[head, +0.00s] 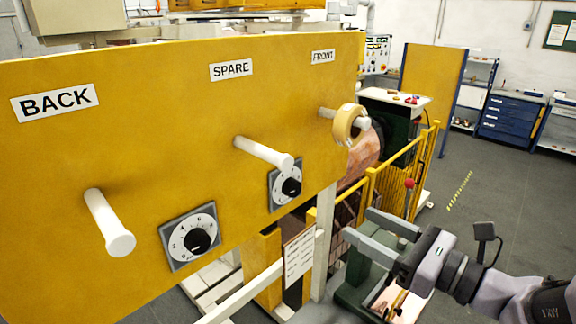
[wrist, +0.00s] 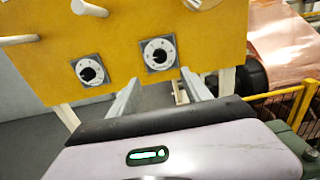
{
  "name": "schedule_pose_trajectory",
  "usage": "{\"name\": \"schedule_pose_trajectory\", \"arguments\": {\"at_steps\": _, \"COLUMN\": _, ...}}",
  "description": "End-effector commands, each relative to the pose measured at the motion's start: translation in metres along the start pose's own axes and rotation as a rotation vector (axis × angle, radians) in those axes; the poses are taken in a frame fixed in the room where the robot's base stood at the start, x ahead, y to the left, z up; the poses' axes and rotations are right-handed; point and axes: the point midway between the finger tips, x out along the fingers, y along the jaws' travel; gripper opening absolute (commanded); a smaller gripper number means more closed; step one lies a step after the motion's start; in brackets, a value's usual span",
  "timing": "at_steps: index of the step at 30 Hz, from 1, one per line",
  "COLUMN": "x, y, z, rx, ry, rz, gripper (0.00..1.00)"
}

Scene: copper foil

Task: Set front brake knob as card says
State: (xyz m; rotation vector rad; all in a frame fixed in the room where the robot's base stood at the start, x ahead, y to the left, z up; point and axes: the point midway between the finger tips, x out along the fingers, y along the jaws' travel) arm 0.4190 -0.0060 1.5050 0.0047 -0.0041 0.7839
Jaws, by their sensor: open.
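A yellow panel (head: 150,100) carries two square dials with round black knobs. The left dial (head: 190,237) sits between the BACK and SPARE pegs. The right dial (head: 288,187) sits between the SPARE and FRONT pegs. Neither dial's name or exact setting is legible. Both also show in the wrist view, left (wrist: 90,71) and right (wrist: 159,53). A white printed card (head: 299,255) hangs below the panel; its text is too small to read. My gripper (head: 360,223) is open and empty, right of the right dial and apart from it. Its fingers (wrist: 159,77) point toward the panel in the wrist view.
White pegs stick out under BACK (head: 110,225), SPARE (head: 265,152) and FRONT (head: 361,122). A tape roll (head: 345,126) hangs on the FRONT peg. A yellow railing (head: 395,180) and copper foil (wrist: 283,40) stand right of the panel. Grey floor (head: 490,205) is open at right.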

Motion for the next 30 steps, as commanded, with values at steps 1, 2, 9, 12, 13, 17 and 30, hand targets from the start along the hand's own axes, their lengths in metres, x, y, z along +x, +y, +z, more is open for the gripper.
{"name": "schedule_pose_trajectory", "arguments": {"at_steps": 1, "x": 0.012, "y": 0.002, "z": 0.000, "rx": 0.000, "ry": 0.001, "rz": 0.007, "gripper": 0.57}}
{"name": "schedule_pose_trajectory", "arguments": {"at_steps": 2, "x": 0.020, "y": 0.003, "z": 0.000, "rx": 0.000, "ry": 0.002, "rz": 0.008, "gripper": 0.57}}
{"name": "schedule_pose_trajectory", "arguments": {"at_steps": 9, "x": 0.086, "y": 0.004, "z": 0.000, "rx": -0.001, "ry": 0.005, "rz": 0.010, "gripper": 0.57}}
{"name": "schedule_pose_trajectory", "arguments": {"at_steps": 12, "x": 0.111, "y": 0.004, "z": -0.001, "rx": -0.001, "ry": 0.005, "rz": 0.011, "gripper": 0.57}}
{"name": "schedule_pose_trajectory", "arguments": {"at_steps": 13, "x": 0.118, "y": 0.004, "z": -0.001, "rx": -0.001, "ry": 0.005, "rz": 0.010, "gripper": 0.57}}
{"name": "schedule_pose_trajectory", "arguments": {"at_steps": 17, "x": 0.142, "y": 0.004, "z": -0.001, "rx": -0.002, "ry": 0.005, "rz": 0.008, "gripper": 0.57}}
{"name": "schedule_pose_trajectory", "arguments": {"at_steps": 30, "x": 0.158, "y": 0.003, "z": -0.002, "rx": -0.003, "ry": 0.005, "rz": 0.005, "gripper": 0.57}}
